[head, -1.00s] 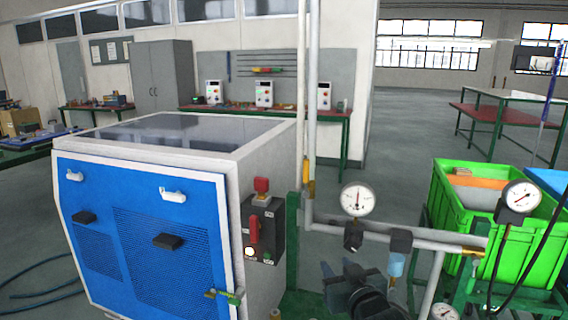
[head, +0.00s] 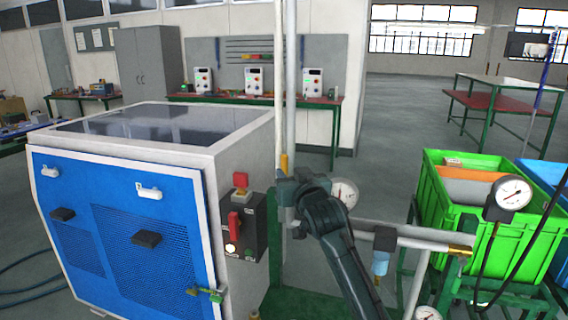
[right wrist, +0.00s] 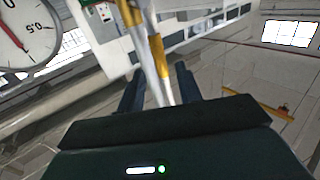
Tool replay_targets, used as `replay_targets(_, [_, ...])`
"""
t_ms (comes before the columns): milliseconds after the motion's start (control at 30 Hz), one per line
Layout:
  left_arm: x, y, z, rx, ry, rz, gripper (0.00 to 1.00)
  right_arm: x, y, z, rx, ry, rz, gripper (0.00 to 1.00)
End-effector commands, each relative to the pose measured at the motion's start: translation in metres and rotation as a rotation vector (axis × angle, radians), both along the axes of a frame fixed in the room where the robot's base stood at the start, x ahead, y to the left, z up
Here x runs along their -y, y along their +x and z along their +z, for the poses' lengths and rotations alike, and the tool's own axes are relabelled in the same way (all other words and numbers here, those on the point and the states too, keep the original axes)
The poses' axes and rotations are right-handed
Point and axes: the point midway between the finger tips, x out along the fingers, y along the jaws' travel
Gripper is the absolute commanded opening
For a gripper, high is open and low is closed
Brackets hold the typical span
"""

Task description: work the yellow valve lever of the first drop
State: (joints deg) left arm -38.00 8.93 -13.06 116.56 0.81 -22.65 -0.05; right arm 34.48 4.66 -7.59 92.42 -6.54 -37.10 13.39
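A yellow piece (head: 284,162), which looks like the valve lever, shows on the vertical pipe (head: 285,90) just above my right gripper (head: 289,194). My gripper and forearm hide what lies below it. In the right wrist view two yellow pieces show on the pipes, a longer one (right wrist: 158,56) and one higher up (right wrist: 130,13). The fingers of my right gripper (right wrist: 160,86) stand apart there, with a pale pipe seen between them. I see no contact with the yellow piece, and depth is hard to judge. My left gripper is out of view.
A round gauge (head: 344,191) sits right beside my right gripper, partly hidden by it; a gauge is also close in the wrist view (right wrist: 22,35). The blue-fronted generator (head: 130,220) stands left. A horizontal pipe (head: 425,243) and green crate (head: 452,220) are right.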

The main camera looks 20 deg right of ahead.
Motion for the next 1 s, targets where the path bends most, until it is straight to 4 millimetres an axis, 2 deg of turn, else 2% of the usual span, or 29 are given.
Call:
replay_targets(200, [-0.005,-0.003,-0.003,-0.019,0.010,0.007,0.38,0.000,0.036,0.001,-0.001,-0.001,0.000,0.35])
replay_targets(400, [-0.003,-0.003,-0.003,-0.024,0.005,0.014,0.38,0.000,0.054,0.000,-0.001,0.000,0.000,0.35])
replay_targets(833, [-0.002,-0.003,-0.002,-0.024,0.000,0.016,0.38,0.000,0.060,0.000,0.000,0.000,0.001,0.34])
replay_targets(1000, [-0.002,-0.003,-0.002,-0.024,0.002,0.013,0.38,0.000,0.060,0.000,0.000,0.000,0.000,0.20])
